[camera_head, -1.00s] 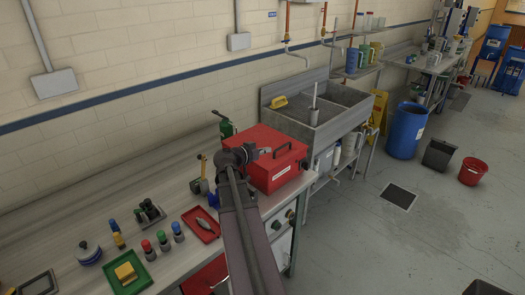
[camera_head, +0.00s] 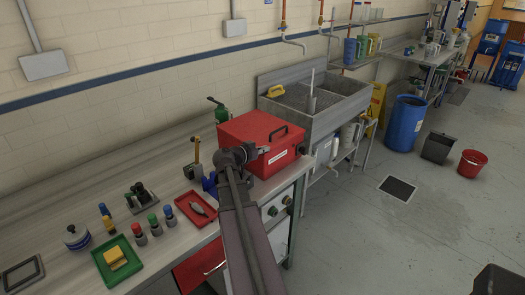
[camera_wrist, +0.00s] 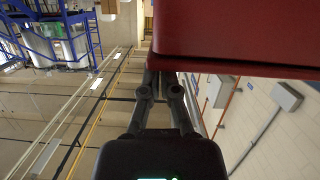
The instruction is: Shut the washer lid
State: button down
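The red washer (camera_head: 285,163) is a box with a pale label and a dark handle (camera_head: 278,132), standing at the right end of the workbench. Its red lid (camera_head: 248,127) looks down on the box in the head view; a small gap cannot be ruled out. My gripper (camera_head: 262,150) is at the washer's near left side, partly covering its front. In the wrist view my gripper (camera_wrist: 160,74) has its fingers drawn close together, with nothing seen between them. A red surface (camera_wrist: 240,35) of the washer fills the upper right there, close to the fingertips; contact cannot be told.
A double sink (camera_head: 295,118) stands right of the bench.

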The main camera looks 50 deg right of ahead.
jog(key=shift+a+f, duration=0.1)
jog(key=shift+f, duration=0.05)
notch_tip(320, 180, up, 5)
jog(key=p, duration=0.4)
jog(key=shift+p, duration=0.4)
jog(key=p+v, duration=0.1)
jog(key=v, duration=0.8)
jog(key=shift+a+f+p, duration=0.25)
jog(key=shift+a+p, duration=0.15)
jog(key=shift+a, duration=0.05)
